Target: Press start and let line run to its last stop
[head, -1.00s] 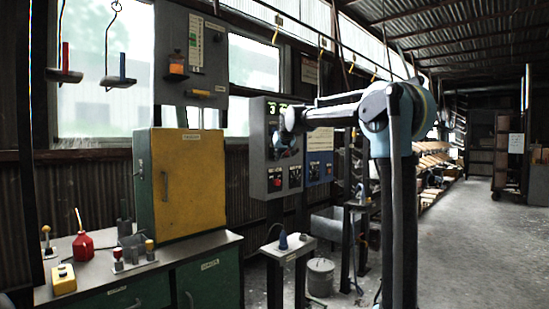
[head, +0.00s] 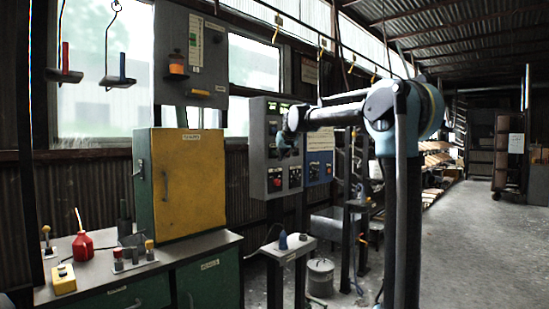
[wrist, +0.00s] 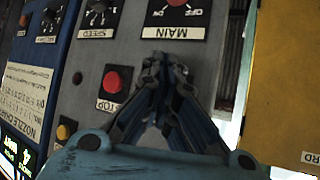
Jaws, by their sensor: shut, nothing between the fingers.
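The grey control box (head: 257,150) stands mid-picture in the head view. In the wrist view its face is upside down and close, with a red STOP button (wrist: 118,80), a MAIN switch (wrist: 178,4) and a SPEED knob (wrist: 98,8). My gripper (wrist: 160,62) is shut and empty in front of the face, between STOP and the right edge. I cannot tell whether it touches the face. No start button is readable; my fingers cover part of the box. Two hangers carry a red piece (head: 65,57) and a blue piece (head: 122,64) at upper left.
A blue nozzle chart panel (head: 321,168) adjoins the box. A yellow cabinet (head: 190,185) stands on the bench at left, with a red oil can (head: 83,246) and a yellow button box (head: 64,280). A small stand (head: 290,248) is below. The floor at right is clear.

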